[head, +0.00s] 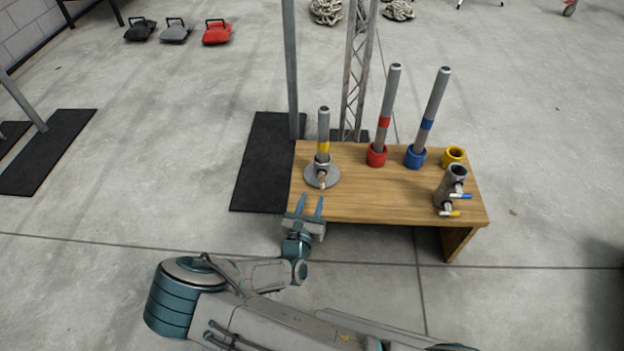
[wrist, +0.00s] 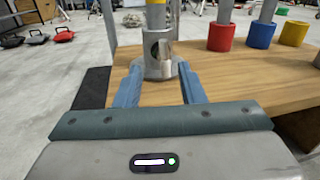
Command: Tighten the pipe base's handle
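The pipe base (head: 322,176) is a grey round flange with a short socket, at the left end of the wooden table. A grey pipe with a yellow band (head: 323,130) stands upright in it. A small handle (head: 322,184) shows on the near side of the socket; in the wrist view a round knob end (wrist: 160,47) faces me. My gripper (head: 312,206) is at the table's near left edge, pointing at the base. In the wrist view its two blue fingers (wrist: 158,88) are spread apart, with the base beyond and between them. Nothing is held.
The wooden table (head: 385,205) also carries a red-banded pipe (head: 388,110) in a red collar, a blue-banded pipe (head: 431,115) in a blue collar, a yellow collar (head: 453,155) and a grey clamp fitting (head: 452,187). A metal post (head: 291,70) and lattice truss stand behind.

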